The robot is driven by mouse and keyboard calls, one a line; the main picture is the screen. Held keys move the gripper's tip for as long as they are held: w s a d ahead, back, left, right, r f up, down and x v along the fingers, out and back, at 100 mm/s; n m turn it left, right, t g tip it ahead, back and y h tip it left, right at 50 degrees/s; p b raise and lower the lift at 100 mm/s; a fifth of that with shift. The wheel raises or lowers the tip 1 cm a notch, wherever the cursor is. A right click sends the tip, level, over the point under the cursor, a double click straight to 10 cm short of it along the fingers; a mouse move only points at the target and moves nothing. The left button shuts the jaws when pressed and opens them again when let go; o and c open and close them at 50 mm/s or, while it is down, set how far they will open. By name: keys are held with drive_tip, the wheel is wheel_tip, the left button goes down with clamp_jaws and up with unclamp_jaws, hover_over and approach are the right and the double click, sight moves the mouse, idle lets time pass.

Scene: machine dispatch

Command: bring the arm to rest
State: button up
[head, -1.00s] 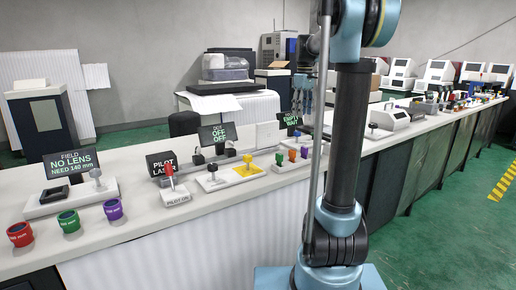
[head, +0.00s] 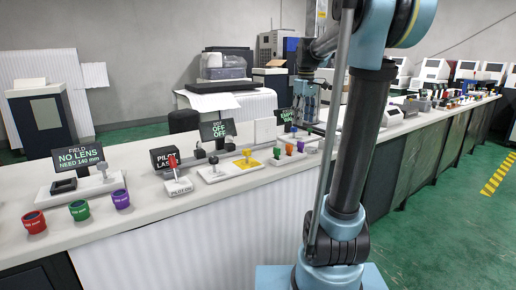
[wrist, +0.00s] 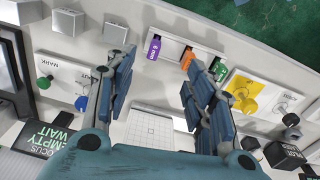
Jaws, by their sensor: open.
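My gripper (head: 306,103) hangs over the bench behind the row of small stations in the head view. In the wrist view my gripper (wrist: 159,58) has its two blue fingers spread wide apart, with nothing between them. Below the fingers lie a white gridded plate (wrist: 150,130) and a white tray holding a purple cylinder (wrist: 154,47), an orange one (wrist: 187,59) and a green one (wrist: 220,70). My arm rises in front of the bench and leans right; its upper link crosses the head view.
The long white bench (head: 140,228) carries a yellow lever station (head: 246,160), a red-handled pilot switch (head: 177,180), and red, green and purple lens rings at the left. The "EMPTY WAIT" screen (wrist: 42,140) stands near my gripper. Green floor (head: 440,225) is clear at the right.

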drive_tip(key=s+f+m+t, duration=0.1)
drive_tip(key=s+f+m, duration=0.2)
drive_tip(key=s+f, duration=0.9)
drive_tip(key=s+f+m, duration=0.4)
drive_tip(key=s+f, duration=0.8)
drive_tip(key=s, duration=0.6)
drive_tip(key=shift+d+f+m+t, duration=0.15)
drive_tip(key=shift+d+m+t, duration=0.15)
drive_tip(key=shift+t, duration=0.1)
